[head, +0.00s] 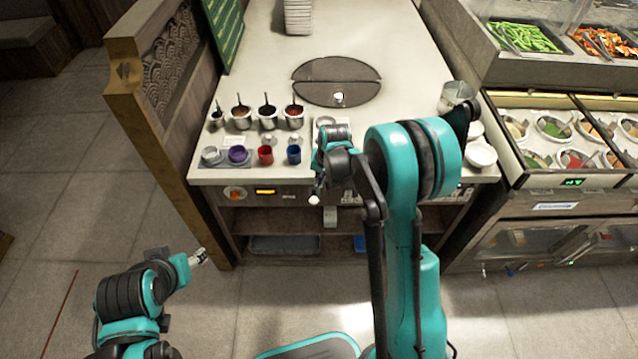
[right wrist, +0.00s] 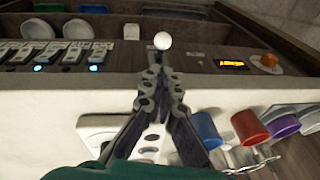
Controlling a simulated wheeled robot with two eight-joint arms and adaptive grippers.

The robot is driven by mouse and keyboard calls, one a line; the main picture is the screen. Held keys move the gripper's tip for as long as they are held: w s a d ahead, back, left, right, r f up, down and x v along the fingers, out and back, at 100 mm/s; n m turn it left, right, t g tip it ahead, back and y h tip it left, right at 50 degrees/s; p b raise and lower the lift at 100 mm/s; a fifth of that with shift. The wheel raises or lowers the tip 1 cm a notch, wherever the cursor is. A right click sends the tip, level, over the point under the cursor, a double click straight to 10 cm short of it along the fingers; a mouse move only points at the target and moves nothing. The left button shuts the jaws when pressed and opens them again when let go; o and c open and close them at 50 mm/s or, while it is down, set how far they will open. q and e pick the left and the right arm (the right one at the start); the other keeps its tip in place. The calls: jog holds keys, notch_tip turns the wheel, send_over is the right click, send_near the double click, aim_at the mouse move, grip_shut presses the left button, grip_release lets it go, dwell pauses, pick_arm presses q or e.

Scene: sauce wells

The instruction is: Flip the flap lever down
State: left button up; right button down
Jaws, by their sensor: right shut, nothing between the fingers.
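The flap lever shows as a white ball knob (head: 314,200) at the front edge of the counter, by the dark control panel. In the right wrist view the knob (right wrist: 162,40) stands just beyond my fingertips, in front of the panel; its shaft is mostly hidden. My right gripper (head: 319,183) is over the counter's front edge, shut and empty. Its closed fingers (right wrist: 160,76) point at the knob in the right wrist view; I cannot tell whether they touch it. My left gripper (head: 199,257) is low at the left, away from the counter; its fingers are too small to read.
Blue (head: 294,154), red (head: 265,155) and purple (head: 237,155) cups stand left of my right gripper, with several sauce wells (head: 268,116) behind. The panel has a yellow display (right wrist: 231,64) and lit switches (right wrist: 72,54). A round dark lid (head: 335,70) lies farther back.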

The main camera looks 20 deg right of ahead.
aim_at(314, 197)
jog(key=b+x, duration=0.2)
jog(key=x, duration=0.6)
jog(key=shift+r, duration=0.1)
jog(key=shift+w, duration=0.1)
